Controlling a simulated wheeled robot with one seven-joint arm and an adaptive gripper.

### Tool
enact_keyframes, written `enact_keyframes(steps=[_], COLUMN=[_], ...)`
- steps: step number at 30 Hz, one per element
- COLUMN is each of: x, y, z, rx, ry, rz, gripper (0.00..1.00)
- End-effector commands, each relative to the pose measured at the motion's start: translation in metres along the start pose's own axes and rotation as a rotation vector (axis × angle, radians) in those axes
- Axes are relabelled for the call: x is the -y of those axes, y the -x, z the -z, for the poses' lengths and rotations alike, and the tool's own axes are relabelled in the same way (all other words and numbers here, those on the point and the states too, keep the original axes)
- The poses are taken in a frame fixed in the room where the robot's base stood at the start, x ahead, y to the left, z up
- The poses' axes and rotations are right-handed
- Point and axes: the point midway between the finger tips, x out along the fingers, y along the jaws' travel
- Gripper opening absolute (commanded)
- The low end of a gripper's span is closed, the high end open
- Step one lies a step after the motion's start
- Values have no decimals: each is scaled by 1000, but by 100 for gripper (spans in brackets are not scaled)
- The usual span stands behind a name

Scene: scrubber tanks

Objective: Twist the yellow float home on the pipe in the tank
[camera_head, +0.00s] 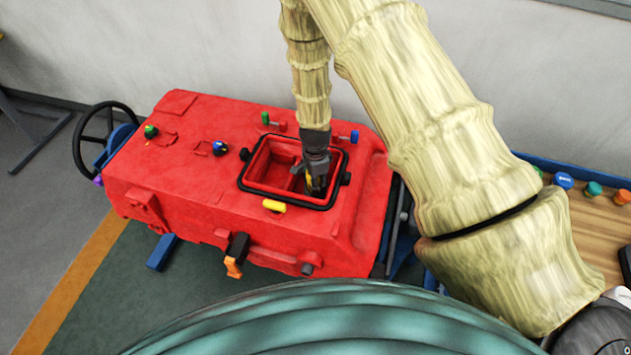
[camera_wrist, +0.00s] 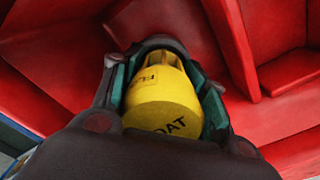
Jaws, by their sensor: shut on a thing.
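My gripper (camera_wrist: 163,105) reaches down through the rectangular opening of the red tank (camera_head: 190,190). It is shut on the yellow float (camera_wrist: 162,103), with a finger on each side of it in the wrist view. The float carries dark lettering, part of which reads "OAT". In the head view only a small bit of yellow (camera_head: 309,180) shows by my gripper (camera_head: 316,186) inside the opening. The pipe is hidden in both views, so I cannot tell how the float sits on it.
A black rim (camera_head: 262,194) frames the opening, and a red divider wall (camera_wrist: 232,45) stands close beside my gripper. A yellow handle (camera_head: 274,206) lies at the near rim. Coloured knobs (camera_head: 219,147) and a black handwheel (camera_head: 92,140) are on the left. A wooden bench (camera_head: 597,222) is at right.

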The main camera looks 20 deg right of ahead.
Motion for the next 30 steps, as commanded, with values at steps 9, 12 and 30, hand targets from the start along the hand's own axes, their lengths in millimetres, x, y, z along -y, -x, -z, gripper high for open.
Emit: enact_keyframes(steps=[9,12,30], x=[2,2,1], y=[5,5,4], z=[0,1,0], rx=[-1,-1,0], ry=[0,0,0], rz=[4,4,2], gripper=[19,19,90])
